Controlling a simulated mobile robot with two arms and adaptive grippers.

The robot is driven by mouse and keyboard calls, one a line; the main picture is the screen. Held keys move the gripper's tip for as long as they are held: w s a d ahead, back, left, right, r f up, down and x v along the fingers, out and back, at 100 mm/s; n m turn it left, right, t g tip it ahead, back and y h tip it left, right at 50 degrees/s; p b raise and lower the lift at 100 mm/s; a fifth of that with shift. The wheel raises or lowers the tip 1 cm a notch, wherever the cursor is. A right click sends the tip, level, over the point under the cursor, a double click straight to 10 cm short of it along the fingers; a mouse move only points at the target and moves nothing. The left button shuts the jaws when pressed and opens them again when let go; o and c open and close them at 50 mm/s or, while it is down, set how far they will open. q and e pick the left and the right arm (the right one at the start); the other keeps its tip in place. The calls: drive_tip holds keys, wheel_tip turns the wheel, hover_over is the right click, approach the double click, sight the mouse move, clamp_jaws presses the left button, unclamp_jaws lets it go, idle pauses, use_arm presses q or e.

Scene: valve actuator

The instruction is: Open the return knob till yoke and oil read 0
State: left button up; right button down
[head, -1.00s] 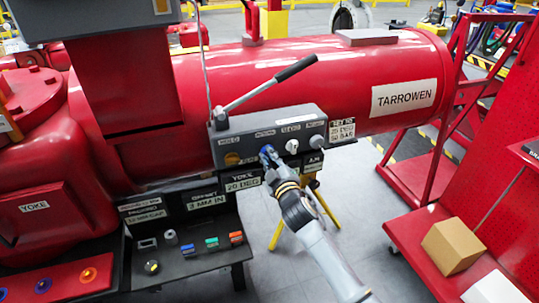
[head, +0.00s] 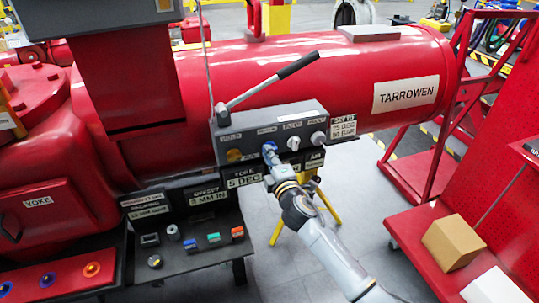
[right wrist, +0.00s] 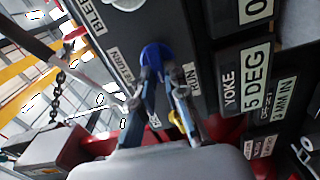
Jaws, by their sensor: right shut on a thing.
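A grey control box (head: 233,139) is fixed to the red cylinder's front and carries a row of knobs. My right gripper (head: 270,160) is shut on the blue knob (head: 268,148); its fingers grip either side of this knob in the right wrist view (right wrist: 157,53). The yoke plate (head: 244,178) below the box reads 5 DEG, also in the right wrist view (right wrist: 245,82). The oil reading is not legible to me: a plate (right wrist: 258,10) above the yoke plate is cut off. My left gripper is not in view.
A yellow knob (head: 234,155) and two white knobs (head: 293,143) flank the blue one. A black-handled lever (head: 272,80) rises over the box. A dark shelf (head: 205,261) with small coloured parts stands below left. A red cart (head: 425,227) with a cardboard box stands right.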

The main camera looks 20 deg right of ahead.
drive_tip(key=shift+f, duration=0.1)
idle(0.4)
drive_tip(key=c, duration=1.4)
unclamp_jaws()
drive_tip(key=shift+o, duration=0.2)
drive_tip(key=s, duration=1.2)
drive_tip(key=shift+d, duration=0.2)
